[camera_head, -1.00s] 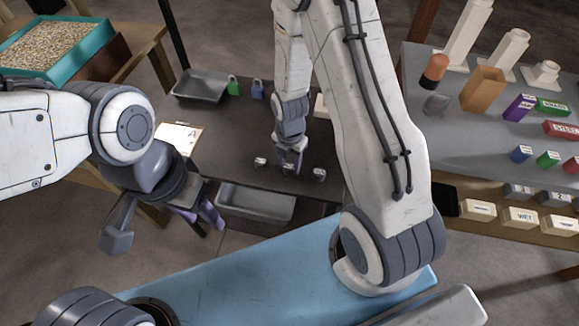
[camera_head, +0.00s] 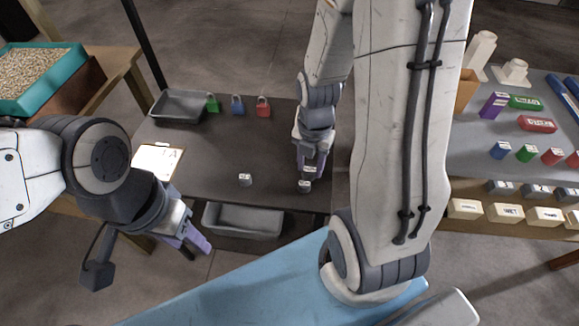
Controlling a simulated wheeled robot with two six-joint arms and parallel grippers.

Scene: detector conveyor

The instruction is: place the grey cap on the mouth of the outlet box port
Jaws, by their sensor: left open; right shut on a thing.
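My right gripper (camera_head: 308,167) is shut on a small grey piece with a pale label (camera_head: 310,171), over the dark table. Its fingers hide part of the piece, and I cannot tell for sure that it is the grey cap. A similar small grey piece (camera_head: 304,186) is just in front of it; whether they touch is unclear. Another (camera_head: 245,180) stands on the table to the left. My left gripper (camera_head: 191,238) is open and empty at the lower left. I cannot identify the outlet box port for sure; white port-like shapes (camera_head: 514,72) stand on the right bench.
The dark table (camera_head: 190,150) carries a grey tray (camera_head: 180,107), green (camera_head: 212,103), blue (camera_head: 237,104) and red (camera_head: 263,106) padlocks and a clipboard (camera_head: 158,160). A grey bin (camera_head: 243,220) sits at its front. The right bench (camera_head: 470,150) holds several coloured blocks. My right arm hides the middle.

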